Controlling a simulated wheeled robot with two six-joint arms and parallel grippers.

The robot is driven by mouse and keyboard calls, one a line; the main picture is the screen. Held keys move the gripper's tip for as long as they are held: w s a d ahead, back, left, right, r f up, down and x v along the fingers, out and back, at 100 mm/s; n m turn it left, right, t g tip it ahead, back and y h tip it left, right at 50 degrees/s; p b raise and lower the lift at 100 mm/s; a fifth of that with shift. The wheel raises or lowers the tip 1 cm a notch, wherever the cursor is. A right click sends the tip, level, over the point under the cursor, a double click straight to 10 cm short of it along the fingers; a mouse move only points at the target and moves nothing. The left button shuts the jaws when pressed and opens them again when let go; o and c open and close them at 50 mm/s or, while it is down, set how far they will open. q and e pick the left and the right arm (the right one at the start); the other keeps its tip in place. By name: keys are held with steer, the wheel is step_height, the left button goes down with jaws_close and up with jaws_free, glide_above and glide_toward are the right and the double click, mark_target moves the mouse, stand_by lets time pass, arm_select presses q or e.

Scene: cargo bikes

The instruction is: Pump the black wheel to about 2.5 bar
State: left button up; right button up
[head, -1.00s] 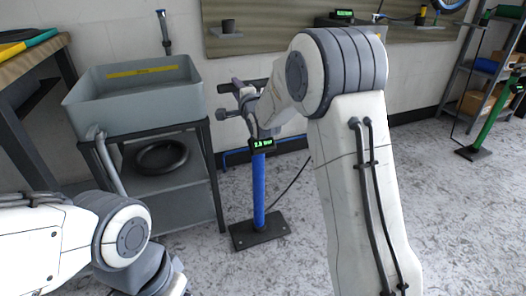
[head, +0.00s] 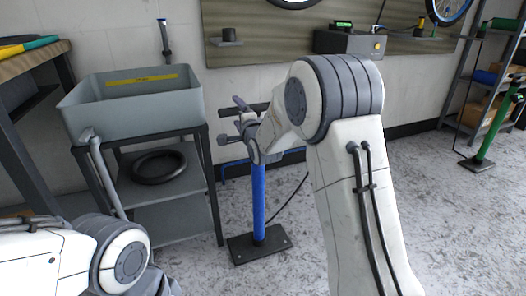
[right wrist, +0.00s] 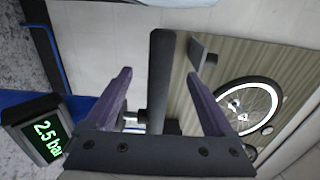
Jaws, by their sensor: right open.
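The blue floor pump (head: 258,200) stands upright on a dark base plate, with a hose running off to the right. Its dark T-handle (head: 232,112) is beside my right gripper (head: 243,125). In the right wrist view, my right gripper (right wrist: 159,75) is open, with the handle bar (right wrist: 160,60) between its spread fingers. The pump's display (right wrist: 47,139) reads about 2.5 bar there; in the head view my gripper hides it. A dark-tyred wheel (right wrist: 222,92) shows against the wall board, and its lower edge (head: 291,4) tops the head view. My left gripper is out of view.
A grey tub (head: 135,110) on a stand is left of the pump, with a black tyre (head: 160,167) on the shelf below. A box with an orange button (head: 348,42), a blue-tyred wheel (head: 450,12) and a green pump (head: 494,130) are farther right. The floor between is clear.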

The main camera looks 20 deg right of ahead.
steer(key=s+b, duration=0.1)
steer(key=s, duration=0.7)
steer(key=shift+s+d+b, duration=0.15)
steer(key=shift+s+b, duration=0.05)
steer(key=shift+b, duration=0.2)
steer(key=s+a+f+n+g+y+p, duration=0.3)
steer(key=s+a+n+g+p, duration=0.6)
steer(key=s+a+n, duration=0.7)
steer(key=s+d+r+n+g+h+p, duration=0.2)
steer(key=s+n+g+p, duration=0.5)
steer(key=s, duration=1.8)
step_height(320, 180, up, 36)
steer(key=n+g+p, duration=0.1)
steer(key=g+p, duration=0.1)
steer(key=p, duration=3.2)
steer(key=shift+w+n+h+p, duration=0.3)
steer(key=shift+n, duration=0.1)
